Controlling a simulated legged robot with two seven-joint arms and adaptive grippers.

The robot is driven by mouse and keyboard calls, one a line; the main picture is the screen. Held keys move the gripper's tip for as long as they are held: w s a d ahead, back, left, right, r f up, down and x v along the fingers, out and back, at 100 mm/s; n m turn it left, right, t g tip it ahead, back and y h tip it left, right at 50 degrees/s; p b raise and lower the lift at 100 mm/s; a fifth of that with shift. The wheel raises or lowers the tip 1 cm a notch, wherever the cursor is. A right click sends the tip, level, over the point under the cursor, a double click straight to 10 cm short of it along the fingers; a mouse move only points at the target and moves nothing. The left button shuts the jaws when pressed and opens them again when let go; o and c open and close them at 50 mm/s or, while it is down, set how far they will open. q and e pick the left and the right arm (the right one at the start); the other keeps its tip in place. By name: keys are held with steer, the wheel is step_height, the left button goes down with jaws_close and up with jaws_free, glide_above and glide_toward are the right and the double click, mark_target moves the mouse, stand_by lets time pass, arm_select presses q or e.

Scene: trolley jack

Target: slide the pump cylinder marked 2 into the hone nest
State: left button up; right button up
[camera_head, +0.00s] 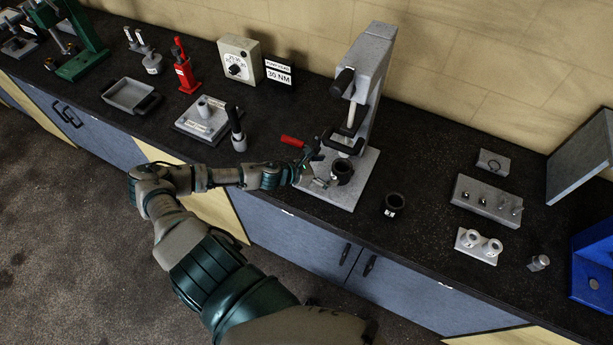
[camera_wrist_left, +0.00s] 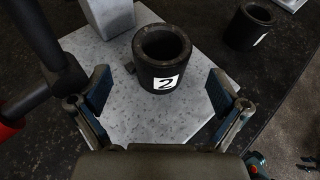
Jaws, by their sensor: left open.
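The black pump cylinder marked 2 (camera_wrist_left: 162,62) stands upright on the pale base plate of the grey column machine (camera_head: 370,70). In the head view the cylinder (camera_head: 342,172) is just right of my left gripper (camera_head: 311,168). In the left wrist view my left gripper (camera_wrist_left: 160,100) is open and empty, with its fingers apart on the near side of the cylinder. My right gripper is not in view.
Another black cylinder (camera_head: 393,205) stands on the dark bench right of the plate; it also shows in the left wrist view (camera_wrist_left: 250,25). A red handle (camera_head: 292,141) sticks out left of the machine. Grey blocks (camera_head: 487,200) stand farther right.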

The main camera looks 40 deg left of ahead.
arm_select(q)
steer(key=s+a, duration=0.1)
steer(key=s, duration=0.1)
steer(key=s+a, duration=0.1)
steer(key=s, duration=0.1)
steer(key=s+a, duration=0.1)
steer(key=s, duration=0.1)
steer(key=shift+s+a, duration=0.3)
steer(key=shift+s, duration=0.25)
